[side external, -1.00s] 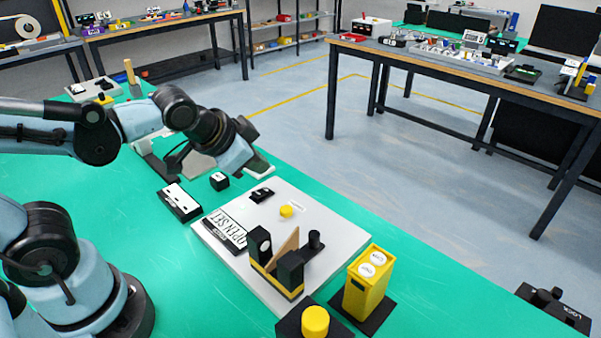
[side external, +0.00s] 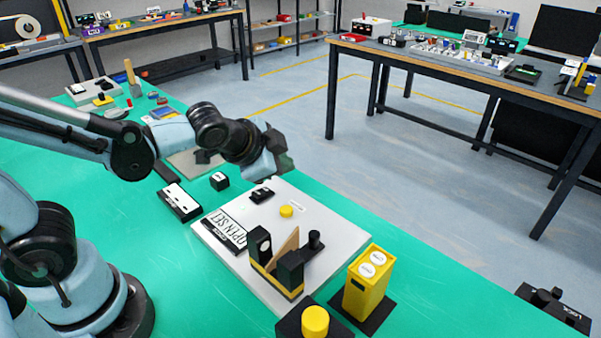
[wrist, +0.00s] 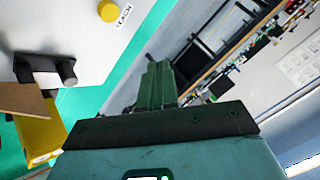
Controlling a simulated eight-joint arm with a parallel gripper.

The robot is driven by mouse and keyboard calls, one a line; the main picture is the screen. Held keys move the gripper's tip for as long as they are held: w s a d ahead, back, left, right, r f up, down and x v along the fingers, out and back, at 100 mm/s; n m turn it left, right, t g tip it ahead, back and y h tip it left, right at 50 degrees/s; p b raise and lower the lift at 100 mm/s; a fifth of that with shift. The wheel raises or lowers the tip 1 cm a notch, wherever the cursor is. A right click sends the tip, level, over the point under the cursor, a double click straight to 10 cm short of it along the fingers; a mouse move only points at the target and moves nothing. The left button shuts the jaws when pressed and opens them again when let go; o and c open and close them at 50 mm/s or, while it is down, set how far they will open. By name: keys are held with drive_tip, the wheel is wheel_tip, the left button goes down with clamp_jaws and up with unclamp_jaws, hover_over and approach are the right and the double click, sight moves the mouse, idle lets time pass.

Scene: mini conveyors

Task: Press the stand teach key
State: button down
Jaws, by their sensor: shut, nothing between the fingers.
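The teach key (side external: 286,211) is a round yellow button on the white plate of the stand (side external: 338,222), with a small label beside it. In the wrist view the yellow key (wrist: 108,10) is at the top edge, next to the word TEACH. My gripper (side external: 283,162) is in the air beyond the plate's far edge, up and left of the key in the side view, and apart from it. In the wrist view its dark green fingers (wrist: 157,82) are together, with nothing held, and point out past the bench edge.
A black fixture with a wooden wedge (side external: 287,247) and an OPEN SET label (side external: 225,230) are on the plate. A small black part (side external: 262,195) lies near the key. A yellow two-button box (side external: 367,285) and a big yellow button (side external: 315,322) stand in front.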

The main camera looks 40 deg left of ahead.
sight(284, 212)
drive_tip(key=shift+f, duration=3.95)
drive_tip(key=shift+f, duration=0.15)
drive_tip(key=shift+f, duration=0.3)
drive_tip(key=shift+r, duration=0.1)
drive_tip(key=shift+r, duration=0.35)
drive_tip(key=shift+r, duration=2.5)
